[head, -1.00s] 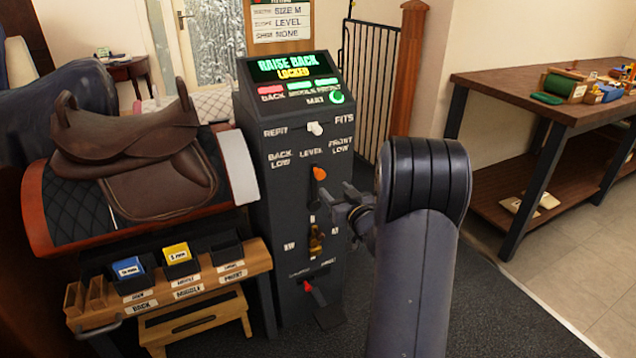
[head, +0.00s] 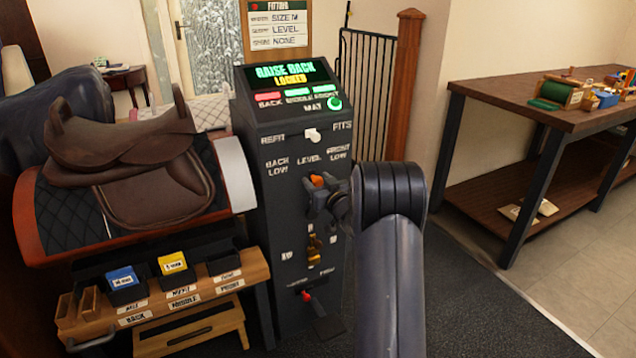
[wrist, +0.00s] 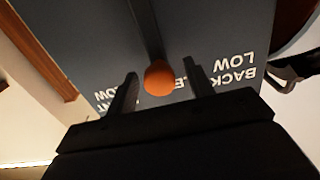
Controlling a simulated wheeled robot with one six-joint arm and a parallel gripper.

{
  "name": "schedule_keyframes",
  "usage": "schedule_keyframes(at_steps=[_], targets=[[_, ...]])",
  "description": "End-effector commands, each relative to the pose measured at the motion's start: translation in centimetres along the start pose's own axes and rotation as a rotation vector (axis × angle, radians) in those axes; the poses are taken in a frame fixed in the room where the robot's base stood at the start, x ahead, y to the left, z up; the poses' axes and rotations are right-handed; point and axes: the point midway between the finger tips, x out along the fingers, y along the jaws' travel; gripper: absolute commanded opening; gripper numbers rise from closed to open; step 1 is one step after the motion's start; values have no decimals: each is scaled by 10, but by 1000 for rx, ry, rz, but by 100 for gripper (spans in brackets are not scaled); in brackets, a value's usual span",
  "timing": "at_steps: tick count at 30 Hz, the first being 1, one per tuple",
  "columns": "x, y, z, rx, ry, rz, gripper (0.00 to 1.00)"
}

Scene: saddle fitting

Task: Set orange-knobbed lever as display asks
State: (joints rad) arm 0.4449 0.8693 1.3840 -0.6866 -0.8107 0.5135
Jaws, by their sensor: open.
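The orange-knobbed lever (head: 317,180) is on the front of the dark console, under the label LEVEL, between BACK LOW and FRONT LOW. My gripper (head: 318,193) is open at the lever in the head view and partly covers it. In the wrist view, the orange knob (wrist: 159,77) sits between the two open fingers of my gripper (wrist: 160,88), with a gap on each side. The display (head: 288,74) reads RAISE BACK, LOCKED.
A white switch (head: 312,135) sits above the lever; a yellow-brown lever (head: 314,250) and a red-tipped lever (head: 307,296) sit below. A brown saddle (head: 125,150) rests on a stand at left. A wooden workbench (head: 510,99) stands at right.

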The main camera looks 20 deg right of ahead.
Motion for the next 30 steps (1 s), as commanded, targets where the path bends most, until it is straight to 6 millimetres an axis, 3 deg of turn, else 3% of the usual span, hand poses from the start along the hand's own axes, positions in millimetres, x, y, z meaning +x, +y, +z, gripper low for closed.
schedule_keyframes(at_steps=[9, 27, 30], targets=[[2, 0, 0, 0, -1, 0, 48], [1, 0, 0, 0, 0, 0, 0], [1, 0, 0, 0, 0, 0, 0]])
